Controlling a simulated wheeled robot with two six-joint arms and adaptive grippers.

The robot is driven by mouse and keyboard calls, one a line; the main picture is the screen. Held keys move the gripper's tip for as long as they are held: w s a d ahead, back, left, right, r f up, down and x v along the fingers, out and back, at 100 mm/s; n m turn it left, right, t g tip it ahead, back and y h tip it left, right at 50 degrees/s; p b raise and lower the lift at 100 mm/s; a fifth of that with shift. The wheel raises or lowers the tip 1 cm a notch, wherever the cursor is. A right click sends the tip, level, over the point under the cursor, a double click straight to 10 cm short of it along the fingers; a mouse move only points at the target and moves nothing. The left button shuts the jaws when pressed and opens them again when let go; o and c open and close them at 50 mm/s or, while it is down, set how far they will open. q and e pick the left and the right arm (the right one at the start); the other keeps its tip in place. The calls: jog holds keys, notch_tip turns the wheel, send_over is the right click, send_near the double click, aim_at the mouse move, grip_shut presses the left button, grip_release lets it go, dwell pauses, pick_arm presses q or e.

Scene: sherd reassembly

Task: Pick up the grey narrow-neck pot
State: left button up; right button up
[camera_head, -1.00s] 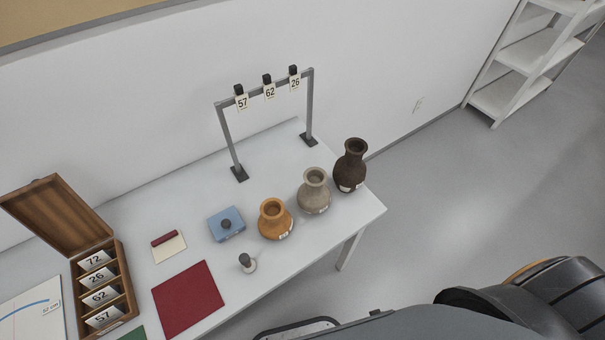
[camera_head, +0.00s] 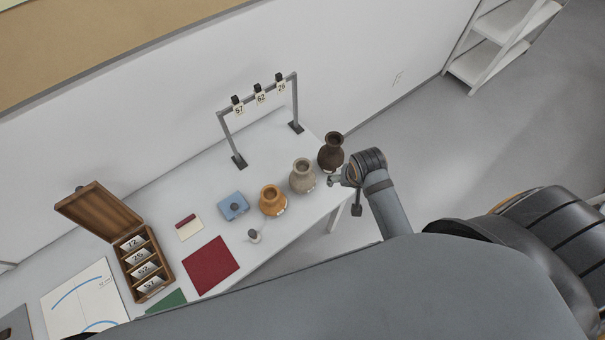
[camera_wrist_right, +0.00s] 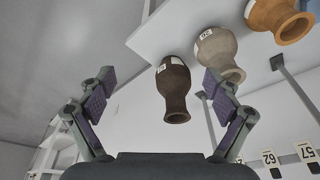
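The grey narrow-neck pot (camera_head: 303,179) stands upright on the white table between an orange pot (camera_head: 272,201) and a dark brown pot (camera_head: 331,153). In the right wrist view the grey pot (camera_wrist_right: 217,52) appears inverted, behind the tip of one finger, with a numbered label on its body. The dark brown pot (camera_wrist_right: 174,88) shows between the spread fingers there. My right gripper (camera_head: 334,181) is at the table's right end, close to the grey and dark pots. It is open and empty (camera_wrist_right: 158,80); contact with a pot cannot be made out. My left gripper is out of view.
A metal rack (camera_head: 259,98) with hanging number tags stands behind the pots. A blue box (camera_head: 233,206), a small stamp-like object (camera_head: 254,236), a red mat (camera_head: 210,266) and an open wooden card box (camera_head: 148,266) lie to the left. Free floor is at right.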

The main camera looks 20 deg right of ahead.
jog(key=w+a+f+m+g, duration=0.1)
jog(key=w+a+f+m, duration=0.25)
jog(key=w+m, duration=0.6)
jog(key=m+g+y, duration=0.1)
jog(key=m+g, duration=0.1)
jog(key=m, duration=0.7)
send_over(302, 169)
jog(key=shift+w+d+r+p, duration=0.1)
jog(key=shift+w+r+p, duration=0.15)
jog(key=shift+r+p, duration=0.2)
notch_tip(302, 169, down, 5)
jog(key=shift+s+d+f+b, duration=0.1)
jog(key=shift+s+b, duration=0.05)
jog(key=shift+b, duration=0.6)
jog(key=shift+f, duration=0.15)
notch_tip(302, 169, down, 5)
jog(key=b, duration=0.6)
jog(key=shift+s+f, duration=0.1)
jog(key=shift+f, duration=0.1)
jog(key=shift+r, duration=0.15)
jog(key=shift+c, duration=0.5)
jog(key=shift+r, duration=0.1)
grip_shut()
